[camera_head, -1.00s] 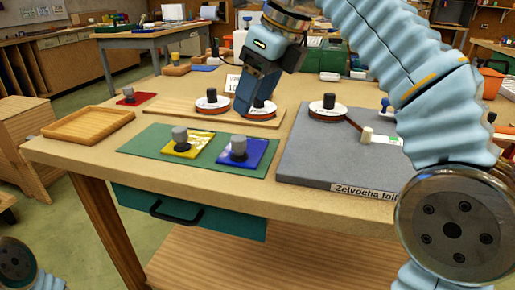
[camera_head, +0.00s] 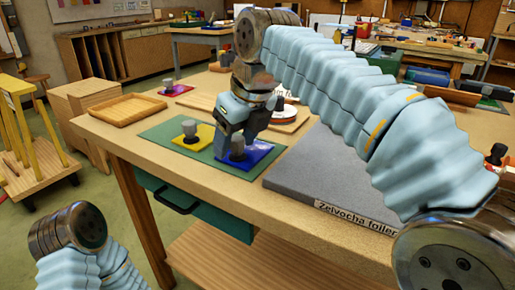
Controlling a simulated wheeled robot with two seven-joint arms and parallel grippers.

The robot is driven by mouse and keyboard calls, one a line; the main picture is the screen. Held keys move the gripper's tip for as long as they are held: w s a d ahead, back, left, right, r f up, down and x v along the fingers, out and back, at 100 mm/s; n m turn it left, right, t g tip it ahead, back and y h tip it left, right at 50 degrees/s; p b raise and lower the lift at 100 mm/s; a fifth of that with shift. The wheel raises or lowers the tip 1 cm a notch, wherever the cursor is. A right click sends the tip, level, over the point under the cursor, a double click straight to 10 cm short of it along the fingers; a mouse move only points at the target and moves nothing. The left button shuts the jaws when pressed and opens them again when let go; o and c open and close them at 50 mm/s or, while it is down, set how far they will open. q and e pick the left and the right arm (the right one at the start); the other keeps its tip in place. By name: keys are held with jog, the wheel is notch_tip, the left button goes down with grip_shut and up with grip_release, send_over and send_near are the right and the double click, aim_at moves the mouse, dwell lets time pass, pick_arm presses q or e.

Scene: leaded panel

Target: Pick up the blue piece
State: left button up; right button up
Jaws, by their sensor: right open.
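The blue piece (camera_head: 262,152) is a flat square with a grey knob (camera_head: 238,148), lying on the green mat (camera_head: 163,133). My right gripper (camera_head: 232,145) points down over the blue piece, with its fingers at the knob; it is open. The fingers and wrist hide part of the piece, and I cannot tell whether they touch the knob. A yellow piece (camera_head: 204,136) with a grey knob lies on the mat just left of the gripper. My left gripper is out of view; only part of my left arm shows at bottom left.
A red piece (camera_head: 178,90) with a knob lies further back. An empty wooden tray (camera_head: 122,111) sits at the table's left. A grey slab (camera_head: 322,165) labelled "Zelvocha foiler" lies right of the mat. My right arm covers much of the table's right side.

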jog(key=shift+c, duration=0.3)
jog(key=c, duration=1)
jog(key=shift+r, duration=0.1)
